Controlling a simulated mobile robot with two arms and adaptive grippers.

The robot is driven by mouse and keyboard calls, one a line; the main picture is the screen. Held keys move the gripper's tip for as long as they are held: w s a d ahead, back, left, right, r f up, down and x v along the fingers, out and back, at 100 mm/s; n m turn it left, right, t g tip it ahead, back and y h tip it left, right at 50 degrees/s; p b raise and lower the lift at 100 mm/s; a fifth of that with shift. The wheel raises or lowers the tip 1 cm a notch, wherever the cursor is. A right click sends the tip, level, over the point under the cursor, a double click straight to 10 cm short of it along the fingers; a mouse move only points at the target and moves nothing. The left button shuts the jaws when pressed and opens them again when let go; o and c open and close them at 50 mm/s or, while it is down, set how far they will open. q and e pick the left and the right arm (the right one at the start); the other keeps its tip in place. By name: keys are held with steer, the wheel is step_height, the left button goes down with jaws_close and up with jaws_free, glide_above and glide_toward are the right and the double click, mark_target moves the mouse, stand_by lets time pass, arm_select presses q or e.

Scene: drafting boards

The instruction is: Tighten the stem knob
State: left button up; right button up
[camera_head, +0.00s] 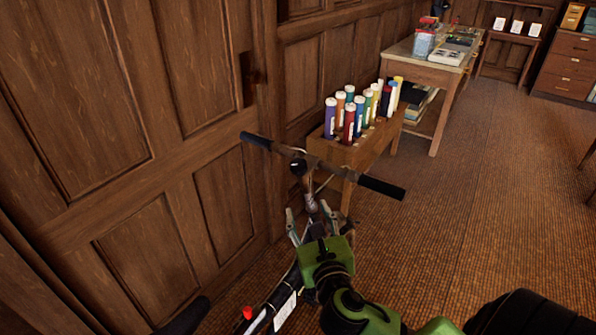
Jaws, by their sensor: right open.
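A bicycle stands beside the wooden door, its handlebar (340,175) running across the middle of the view with a black grip at each end. Its stem (311,202) drops from the bar's middle. A small dark round part (298,167) with a pale spot sits at the top of the stem; I cannot tell for sure that it is the stem knob. My green right gripper (309,215) is open, its grey fingers beside the lower stem, below that round part. Whether they touch the stem is unclear. My left gripper is out of view.
A wooden rack (345,155) of colourful tubes stands close behind the handlebar. A wooden table (425,70) with boxes and books is farther back. A panelled door (150,130) bounds the left side. Carpeted floor (480,190) is open at right.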

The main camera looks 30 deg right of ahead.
steer(key=n+t, duration=0.1)
glide_toward(299, 167)
steer(key=v, duration=0.3)
steer(key=shift+h, duration=0.3)
steer(key=x, duration=0.7)
steer(key=p+x, duration=0.1)
steer(key=x, duration=0.6)
steer(key=shift+a+f+p, duration=0.15)
steer(key=shift+a+p, duration=0.1)
steer(key=shift+p, duration=0.05)
steer(key=c, duration=1.1)
